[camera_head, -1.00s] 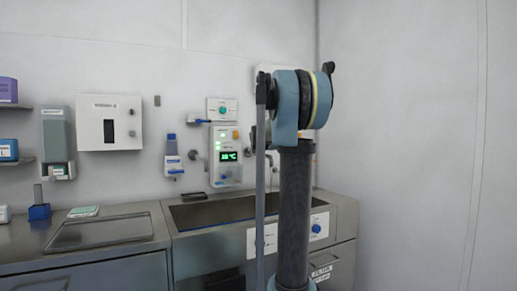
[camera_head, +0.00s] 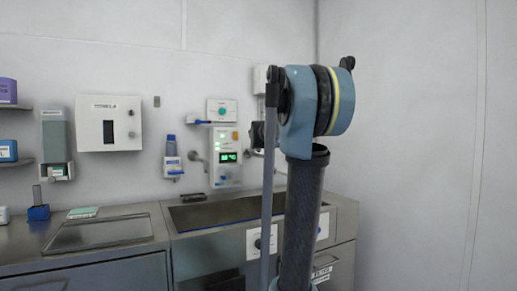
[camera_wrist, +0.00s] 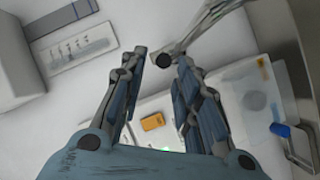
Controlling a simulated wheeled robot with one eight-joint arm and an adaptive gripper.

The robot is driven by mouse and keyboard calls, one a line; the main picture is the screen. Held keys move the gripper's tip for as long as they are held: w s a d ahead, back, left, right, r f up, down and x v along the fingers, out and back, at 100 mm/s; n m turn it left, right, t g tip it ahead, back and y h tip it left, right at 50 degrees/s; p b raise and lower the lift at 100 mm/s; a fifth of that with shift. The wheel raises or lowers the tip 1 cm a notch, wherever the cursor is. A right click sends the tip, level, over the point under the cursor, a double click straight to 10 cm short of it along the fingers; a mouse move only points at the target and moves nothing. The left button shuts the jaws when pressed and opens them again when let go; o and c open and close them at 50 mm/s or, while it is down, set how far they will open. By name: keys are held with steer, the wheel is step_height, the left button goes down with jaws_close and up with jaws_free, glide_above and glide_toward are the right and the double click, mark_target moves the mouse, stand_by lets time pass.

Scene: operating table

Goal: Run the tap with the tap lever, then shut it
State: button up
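In the wrist view, my gripper (camera_wrist: 161,54) has its two fingers apart. A grey metal lever with a round black end (camera_wrist: 164,61) comes in from the top and ends between or just beyond the fingertips. It looks like the tap lever, but I cannot tell whether a finger touches it. In the head view, my arm hides the gripper and this lever. The steel sink (camera_head: 225,210) lies below the wall panels, partly behind my arm. I see no running water, though part of the basin is hidden.
A control panel with a green display (camera_head: 228,157) hangs above the sink. A blue-ended handle (camera_head: 199,121) sits left of a button plate (camera_head: 221,108); a blue handle also shows in the wrist view (camera_wrist: 281,130). A dispenser (camera_head: 56,140) and white box (camera_head: 108,123) hang further left.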

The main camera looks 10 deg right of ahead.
steer(key=shift+v, duration=2.25)
steer(key=c, duration=0.4)
steer(key=shift+w+a+f, duration=0.15)
steer(key=shift+a, duration=0.1)
jaws_close()
steer(key=w+a+g+h, duration=0.1)
steer(key=a+g+h, duration=0.1)
steer(key=a+h, duration=0.75)
steer(key=w+d+f+y, duration=0.1)
steer(key=w+d+y, duration=0.1)
steer(key=w+d, duration=0.5)
steer(key=shift+w+d+m, duration=0.2)
steer(key=shift+w+m, duration=0.2)
steer(key=shift+w, duration=0.3)
